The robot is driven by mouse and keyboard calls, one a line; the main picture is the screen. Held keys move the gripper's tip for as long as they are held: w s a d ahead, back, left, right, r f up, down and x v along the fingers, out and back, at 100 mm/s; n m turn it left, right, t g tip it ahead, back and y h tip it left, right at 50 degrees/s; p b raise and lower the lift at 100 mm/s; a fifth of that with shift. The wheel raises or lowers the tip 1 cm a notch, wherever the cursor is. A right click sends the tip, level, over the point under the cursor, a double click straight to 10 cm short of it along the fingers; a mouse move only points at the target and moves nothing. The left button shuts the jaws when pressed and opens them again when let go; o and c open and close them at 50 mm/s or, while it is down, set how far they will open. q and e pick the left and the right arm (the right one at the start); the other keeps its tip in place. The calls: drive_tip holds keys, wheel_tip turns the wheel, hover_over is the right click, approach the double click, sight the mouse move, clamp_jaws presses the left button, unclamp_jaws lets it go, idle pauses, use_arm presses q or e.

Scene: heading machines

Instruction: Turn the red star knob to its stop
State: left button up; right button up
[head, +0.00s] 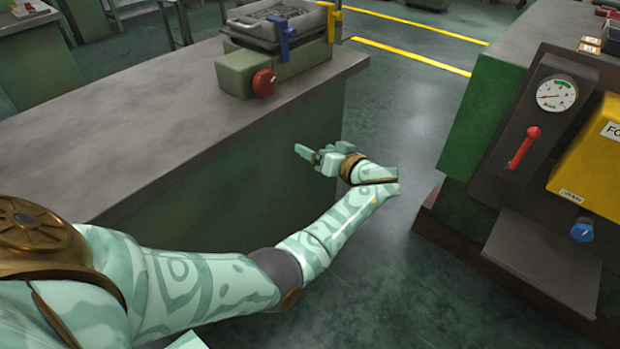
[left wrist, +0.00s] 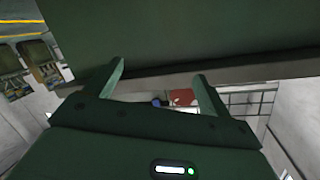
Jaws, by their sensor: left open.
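The red star knob (head: 264,83) sits on the front of a green block (head: 237,72) at the far end of the grey bench, in the head view. My left gripper (head: 322,152) is in front of the bench's green side, below and to the right of the knob and apart from it. In the left wrist view my left gripper (left wrist: 160,78) shows two spread fingers with nothing between them. The knob cannot be made out for sure in that view. My right gripper is not in view.
The grey bench top (head: 130,130) is mostly clear. A metal tray (head: 280,18) with blue and yellow clamps stands above the block. At right, a machine carries a gauge (head: 556,94), a red lever (head: 523,147), a yellow box (head: 595,150) and a blue knob (head: 582,230). Open floor lies between.

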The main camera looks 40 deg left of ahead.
use_arm(q)
drive_tip(key=s+d+f+m+h+p, duration=0.1)
drive_tip(key=s+f+m+h, duration=0.1)
drive_tip(key=f, duration=0.5)
drive_tip(key=s+d+f+m+h+p, duration=0.1)
drive_tip(key=s+f+m, duration=0.3)
drive_tip(key=f, duration=0.4)
drive_tip(key=shift+s+d+t+h, duration=0.25)
drive_tip(key=shift+t+h, duration=0.15)
drive_tip(key=shift+h, duration=0.3)
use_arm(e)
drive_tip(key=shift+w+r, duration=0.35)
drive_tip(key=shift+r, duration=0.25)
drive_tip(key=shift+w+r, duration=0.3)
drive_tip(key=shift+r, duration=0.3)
